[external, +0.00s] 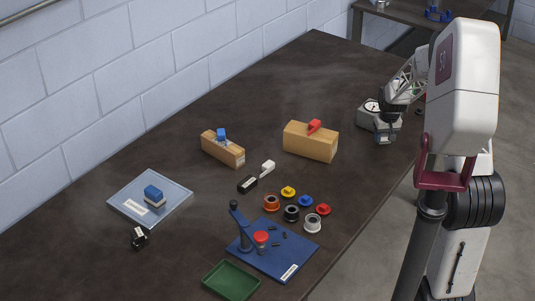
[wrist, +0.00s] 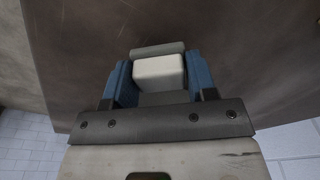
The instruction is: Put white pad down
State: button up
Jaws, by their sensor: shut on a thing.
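The white pad (wrist: 160,72) shows in the wrist view between the two blue fingers of my gripper (wrist: 160,82). The fingers are shut on its sides. A grey rounded bar (wrist: 157,48) lies just beyond the pad; I cannot tell if it is joined to it. In the external view my gripper is at the right side of the table, over or beside a grey device (external: 372,122) with a round dial-like top. The pad cannot be made out there, and contact with any surface is unclear.
Wooden blocks with a red top piece (external: 311,142) and a blue top piece (external: 222,148) stand mid-table. Several coloured spools and caps, a blue board (external: 290,262), a green tray (external: 231,281) and a grey plate (external: 122,204) lie nearer the front. The dark table (external: 300,80) is clear toward the back.

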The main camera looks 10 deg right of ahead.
aim_at(387, 142)
jog(key=shift+f, duration=1.7)
jog(key=shift+f, duration=0.15)
jog(key=o, duration=0.9)
jog(key=r, duration=0.4)
jog(key=s+r, duration=0.1)
jog(key=r, duration=0.7)
jog(key=shift+s, duration=0.25)
jog(key=shift+r, duration=0.1)
